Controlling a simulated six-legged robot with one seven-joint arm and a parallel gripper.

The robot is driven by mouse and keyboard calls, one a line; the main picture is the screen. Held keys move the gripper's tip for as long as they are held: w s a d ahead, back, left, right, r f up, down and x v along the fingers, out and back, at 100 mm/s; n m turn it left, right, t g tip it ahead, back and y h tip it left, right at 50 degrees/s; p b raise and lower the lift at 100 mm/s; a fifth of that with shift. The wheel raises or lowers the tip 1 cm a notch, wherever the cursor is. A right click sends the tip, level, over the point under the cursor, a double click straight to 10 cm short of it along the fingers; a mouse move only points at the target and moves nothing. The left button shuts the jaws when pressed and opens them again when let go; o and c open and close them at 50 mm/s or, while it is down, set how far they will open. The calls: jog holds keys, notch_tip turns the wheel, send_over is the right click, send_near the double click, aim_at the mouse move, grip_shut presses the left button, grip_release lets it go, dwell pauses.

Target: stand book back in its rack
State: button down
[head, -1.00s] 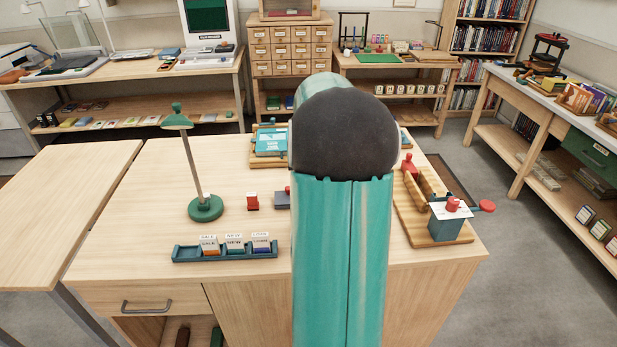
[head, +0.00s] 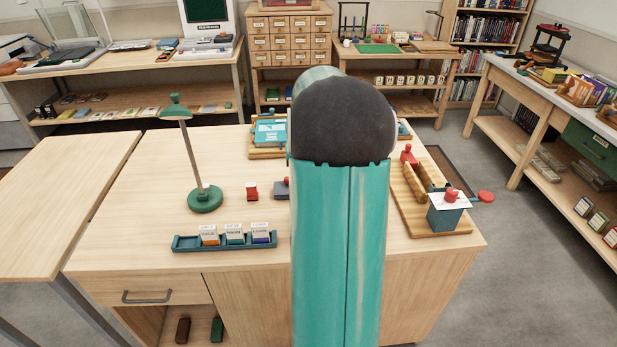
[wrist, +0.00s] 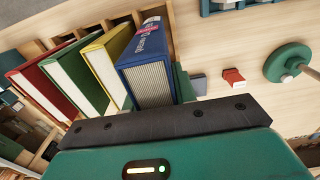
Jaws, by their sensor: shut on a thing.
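A blue book (wrist: 143,50) with white lettering and a cream page block faces me in the wrist view. My gripper (wrist: 156,94) is shut on it; a dark green finger shows along its right side, and the other finger is mostly hidden. The wooden rack (wrist: 168,24) shows its dividers behind the books. Yellow (wrist: 100,43), green (wrist: 58,70) and red (wrist: 28,78) books stand in a row left of the blue one. I cannot tell how deep the blue book sits in its slot. In the head view my arm hides the gripper, book and rack.
On the same table are a green lamp stand (head: 205,199), a small red block (head: 252,192), a blue card tray (head: 188,243) and, at right, a wooden press-like stand (head: 435,238) with a red-knobbed blue box.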

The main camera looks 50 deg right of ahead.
dwell(0.7)
jog(key=shift+f, duration=1.55)
jog(key=shift+f, duration=1.1)
